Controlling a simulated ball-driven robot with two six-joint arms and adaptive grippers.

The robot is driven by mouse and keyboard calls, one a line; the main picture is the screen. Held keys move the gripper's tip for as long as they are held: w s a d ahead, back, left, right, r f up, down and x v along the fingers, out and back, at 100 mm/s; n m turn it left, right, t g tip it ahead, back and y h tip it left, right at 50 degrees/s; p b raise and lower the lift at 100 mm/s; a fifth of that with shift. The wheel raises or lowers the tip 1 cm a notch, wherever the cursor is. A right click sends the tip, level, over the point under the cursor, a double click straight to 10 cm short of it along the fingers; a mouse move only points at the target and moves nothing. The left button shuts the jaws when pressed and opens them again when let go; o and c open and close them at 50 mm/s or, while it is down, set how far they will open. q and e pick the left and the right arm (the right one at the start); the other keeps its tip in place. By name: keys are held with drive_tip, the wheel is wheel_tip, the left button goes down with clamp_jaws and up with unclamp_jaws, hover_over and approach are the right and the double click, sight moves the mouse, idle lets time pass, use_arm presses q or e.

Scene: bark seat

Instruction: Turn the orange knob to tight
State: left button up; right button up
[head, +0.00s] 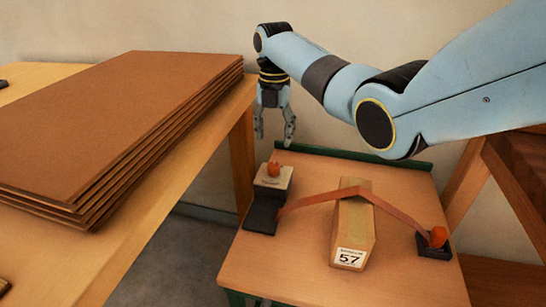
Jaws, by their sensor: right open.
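An orange knob (274,168) sits on a pale square block on top of a dark stand (262,214), at the left side of the small table (300,260). A second orange piece (438,236) sits on a dark base at the right side. A brown strap (312,199) runs from the left stand over a long box (350,240) labelled 57 to the right orange piece. My right gripper (274,132) is open and empty, pointing down just above the left knob, apart from it. My left gripper is not in view.
A stack of brown boards (110,130) lies on a wooden bench (200,150) at the left. A low green edge (350,157) runs along the small table's back. A wooden frame (500,190) stands at the right. The table's front is clear.

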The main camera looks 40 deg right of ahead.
sight(274, 165)
wheel_tip(274, 165, down, 7)
drive_tip(key=shift+s+a+r+b, duration=0.1)
drive_tip(key=shift+a+r+b, duration=0.05)
drive_tip(key=shift+b, duration=0.95)
wheel_tip(274, 165, down, 4)
drive_tip(key=shift+r+b, duration=0.2)
drive_tip(key=shift+b, duration=0.45)
drive_tip(key=c, duration=0.4)
clamp_jaws()
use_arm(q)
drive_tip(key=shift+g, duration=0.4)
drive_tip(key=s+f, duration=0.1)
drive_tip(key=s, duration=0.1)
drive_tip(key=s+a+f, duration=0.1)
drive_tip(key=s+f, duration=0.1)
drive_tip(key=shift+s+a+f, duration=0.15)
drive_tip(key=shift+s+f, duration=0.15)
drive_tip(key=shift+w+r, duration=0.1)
